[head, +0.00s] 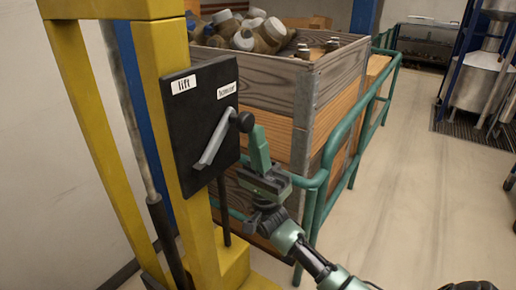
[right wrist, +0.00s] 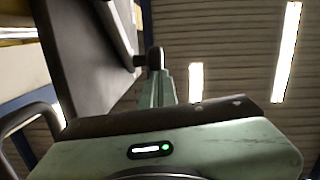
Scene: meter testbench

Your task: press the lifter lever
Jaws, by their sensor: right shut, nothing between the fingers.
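The lifter lever (head: 214,143) is a grey bar on a black panel (head: 180,120), slanting from lower left to upper right. A black round knob (head: 245,122) shows by its upper end. The panel has a "lift" label at upper left and a second, hard-to-read label at upper right. My right gripper (head: 259,136) is shut and empty, its green fingers pointing up just right of and below the knob. In the right wrist view the fingertips (right wrist: 156,80) reach a dark knob (right wrist: 155,58) beside the panel; I cannot tell whether they touch. My left gripper is not in view.
A yellow post (head: 160,60) carries the panel. A wooden crate (head: 265,85) with several jars stands behind it. A green railing (head: 345,130) runs along the crate, close to my right arm. Open floor (head: 420,190) lies to the right.

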